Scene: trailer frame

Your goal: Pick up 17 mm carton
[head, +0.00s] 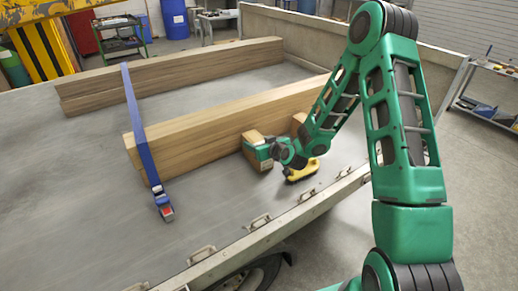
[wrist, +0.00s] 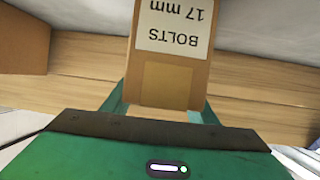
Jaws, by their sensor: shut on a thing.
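The 17 mm carton (wrist: 172,80) is a small brown box with a white label reading "BOLTS 17 mm", upside down in the wrist view. My gripper (wrist: 165,108) is shut on it, with one green finger on each side. In the head view my gripper (head: 258,152) is low beside the front timber stack, and a brown carton (head: 252,135) shows at its fingers. The gripper partly hides the carton's lower part. I cannot tell whether the carton touches the trailer bed.
A second brown box (head: 299,121) stands right of the gripper, partly behind my arm. A yellow object (head: 302,171) lies on the bed nearby. Timber stacks (head: 205,130) lie behind, crossed by a blue strap (head: 137,120).

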